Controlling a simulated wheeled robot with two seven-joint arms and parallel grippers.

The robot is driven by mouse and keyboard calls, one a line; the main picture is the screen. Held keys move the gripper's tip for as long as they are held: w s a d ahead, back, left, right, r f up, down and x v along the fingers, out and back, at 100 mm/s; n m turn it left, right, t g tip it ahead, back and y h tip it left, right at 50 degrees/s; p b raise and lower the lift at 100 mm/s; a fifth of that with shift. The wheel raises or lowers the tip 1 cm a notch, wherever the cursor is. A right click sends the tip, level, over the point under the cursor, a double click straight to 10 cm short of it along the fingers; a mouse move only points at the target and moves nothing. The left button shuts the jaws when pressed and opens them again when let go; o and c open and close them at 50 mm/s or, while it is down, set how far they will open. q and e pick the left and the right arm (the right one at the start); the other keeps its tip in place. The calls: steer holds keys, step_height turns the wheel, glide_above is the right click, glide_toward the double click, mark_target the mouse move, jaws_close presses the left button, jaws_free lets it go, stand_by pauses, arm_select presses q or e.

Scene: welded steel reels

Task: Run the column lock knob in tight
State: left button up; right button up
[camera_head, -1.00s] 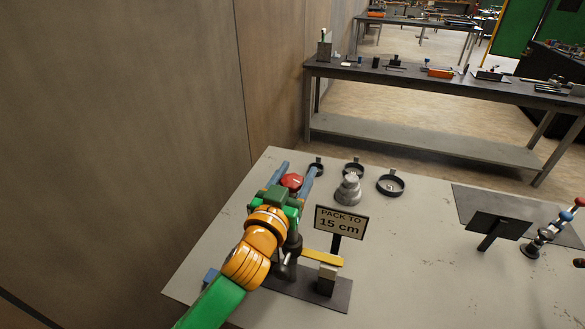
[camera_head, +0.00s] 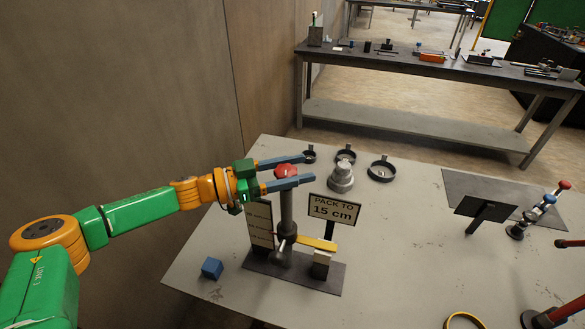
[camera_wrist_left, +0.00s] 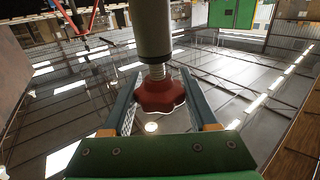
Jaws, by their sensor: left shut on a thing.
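The column lock knob (camera_head: 287,171), red and lobed, sits at the top of a grey upright column (camera_head: 287,212) on a dark base plate. In the left wrist view the knob (camera_wrist_left: 160,96) is on a threaded stem, with a length of thread showing between knob and column. My left gripper (camera_head: 310,169) comes in from the left, its long blue-grey fingers level and one on each side of the knob. It is shut on the knob. My right gripper is out of view.
A "PACK TO 15 cm" sign (camera_head: 335,210), a yellow bar (camera_head: 318,243) and a marked panel (camera_head: 259,222) stand close to the column. A stepped grey weight (camera_head: 341,179), black rings (camera_head: 381,170) and a blue cube (camera_head: 212,268) are nearby.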

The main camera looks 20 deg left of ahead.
arm_select(q)
steer(key=shift+f+m+g+h+b, duration=0.25)
steer(key=shift+m+g+h+b, duration=0.15)
steer(key=shift+m+g, duration=0.25)
steer(key=m+g+b, duration=0.1)
steer(key=m+g+h+b, duration=0.1)
steer(key=g+b, duration=0.1)
steer(key=m+g+b, duration=0.1)
steer(key=g+b, duration=0.1)
steer(key=shift+s+d+f+h, duration=0.2)
steer(key=shift+s+f+h, duration=0.1)
steer(key=shift+s+h, duration=0.1)
steer(key=shift+s+r+m+g+b, duration=0.1)
steer(key=shift+r+m+g+b, duration=0.05)
steer(key=shift+m+g+b, duration=0.65)
steer(key=shift+g, duration=0.35)
steer(key=o, duration=1.3)
steer(key=shift+d, duration=0.15)
steer(key=shift+o, duration=0.4)
steer(key=shift+d+r, duration=0.15)
steer(key=shift+d, duration=0.15)
steer(key=shift+a+r, duration=0.1)
